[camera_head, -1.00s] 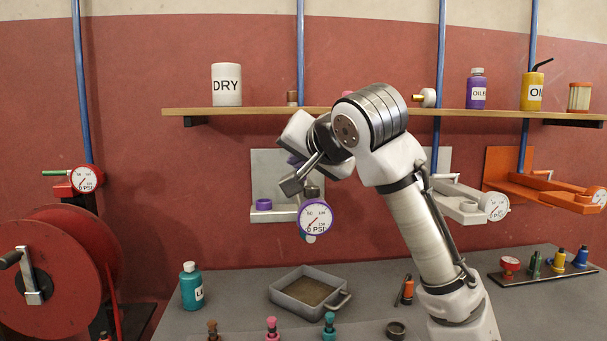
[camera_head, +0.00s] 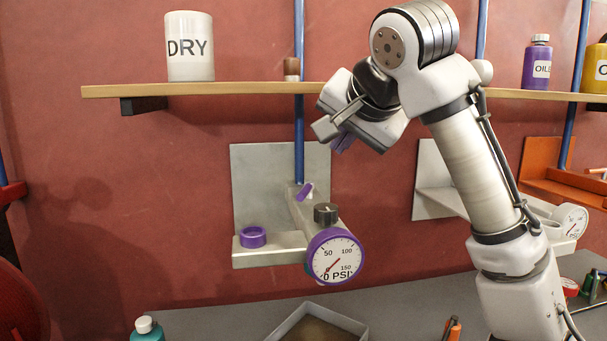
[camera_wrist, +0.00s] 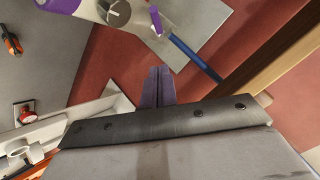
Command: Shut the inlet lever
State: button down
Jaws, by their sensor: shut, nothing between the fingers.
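The small purple inlet lever (camera_head: 304,191) sits at the foot of the blue pipe on a grey-white fixture (camera_head: 283,241). It stands tilted, at an angle to the pipe. In the wrist view the purple lever (camera_wrist: 155,20) is close to the blue pipe's end. The purple-rimmed gauge (camera_head: 334,258) at the fixture's front reads about 0 PSI. My gripper (camera_head: 342,141) is above and to the right of the lever, apart from it. Its purple fingers (camera_wrist: 157,86) are together and empty in the wrist view, pointing towards the fixture.
A dark knob (camera_head: 325,212) and a purple ring (camera_head: 252,237) are on the fixture. A second white fixture and an orange one (camera_head: 550,186) stand to the right. A grey tray is below.

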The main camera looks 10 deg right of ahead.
jog(key=w, duration=0.1)
jog(key=p, duration=0.3)
send_near(307, 188)
jog(key=w, duration=0.1)
jog(key=w+d, duration=0.1)
jog(key=w, duration=0.2)
jog(key=shift+d+f, duration=0.2)
jog(key=shift+d, duration=0.1)
jog(key=shift+w+a+f, duration=0.25)
jog(key=shift+a+f, duration=0.4)
jog(key=shift+f, duration=0.35)
jog(key=shift+w+a+f, duration=0.15)
jog(key=shift+a+f, duration=0.15)
jog(key=shift+f, duration=0.25)
